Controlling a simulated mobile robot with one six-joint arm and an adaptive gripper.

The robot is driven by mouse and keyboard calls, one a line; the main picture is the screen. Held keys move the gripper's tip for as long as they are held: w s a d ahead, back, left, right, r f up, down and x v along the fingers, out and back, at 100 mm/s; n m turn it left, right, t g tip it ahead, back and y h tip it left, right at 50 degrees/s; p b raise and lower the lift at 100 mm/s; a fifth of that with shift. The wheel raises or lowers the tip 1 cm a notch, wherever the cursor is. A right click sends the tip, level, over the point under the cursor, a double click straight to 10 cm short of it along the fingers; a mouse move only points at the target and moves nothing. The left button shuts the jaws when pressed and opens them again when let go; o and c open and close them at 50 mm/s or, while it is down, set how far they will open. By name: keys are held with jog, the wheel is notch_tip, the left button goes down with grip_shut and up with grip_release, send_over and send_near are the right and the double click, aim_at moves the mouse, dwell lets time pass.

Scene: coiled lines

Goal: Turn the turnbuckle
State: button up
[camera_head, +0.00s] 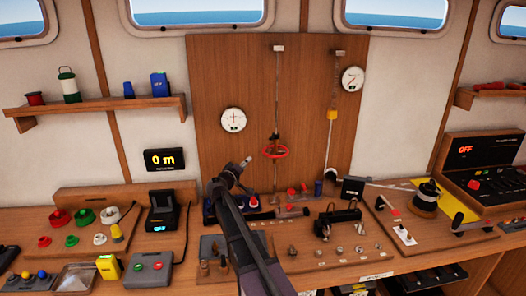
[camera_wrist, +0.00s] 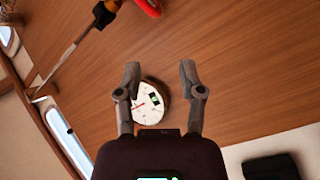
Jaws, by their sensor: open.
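The turnbuckle, with its red ring handle (camera_head: 275,152), hangs on a vertical line in the middle of the wooden panel in the head view. My gripper (camera_wrist: 160,72) is open and empty. In the head view my gripper (camera_head: 246,163) is below and left of the red ring, apart from it. A white dial gauge (camera_wrist: 152,104) shows beyond the fingers in the wrist view.
The same gauge (camera_head: 233,120) is on the panel left of the line. A second line with a yellow block (camera_head: 331,115) and another gauge (camera_head: 352,79) are to the right. The bench below is crowded with knobs, boxes and tools.

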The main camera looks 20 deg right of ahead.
aim_at(264, 149)
jog(key=x, duration=1.4)
jog(key=shift+d+f, duration=0.1)
jog(key=shift+d, duration=0.25)
jog(key=shift+s, duration=0.1)
grip_shut()
jog(key=shift+s+a, duration=0.1)
jog(key=shift+a, duration=0.1)
jog(key=shift+d, duration=0.1)
